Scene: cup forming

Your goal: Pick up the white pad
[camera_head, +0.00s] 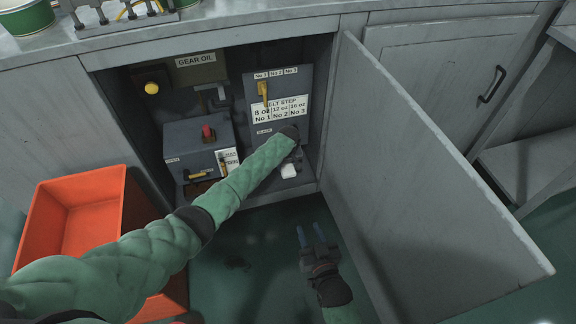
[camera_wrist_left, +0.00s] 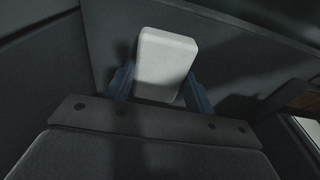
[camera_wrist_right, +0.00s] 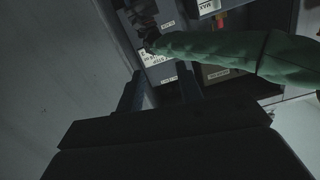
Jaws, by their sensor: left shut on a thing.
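The white pad (camera_head: 289,171) is a small rounded block inside the open cabinet, low in front of the grey machine box with the yellow lever. In the left wrist view the white pad (camera_wrist_left: 165,60) stands between the two blue fingers. My left gripper (camera_wrist_left: 160,82) is shut on it, with a finger at each side. In the head view the forearm and wrist partly hide that gripper. My right gripper (camera_head: 311,231) is open and empty, low in front of the cabinet; its spread fingers also show in the right wrist view (camera_wrist_right: 159,88).
An open cabinet door (camera_head: 430,170) stands close to the right arm. An orange bin (camera_head: 40,225) is at the left. A dark box with a red knob (camera_head: 208,134) and a GEAR OIL box (camera_head: 196,68) are inside the cabinet. The counter (camera_head: 250,12) is above.

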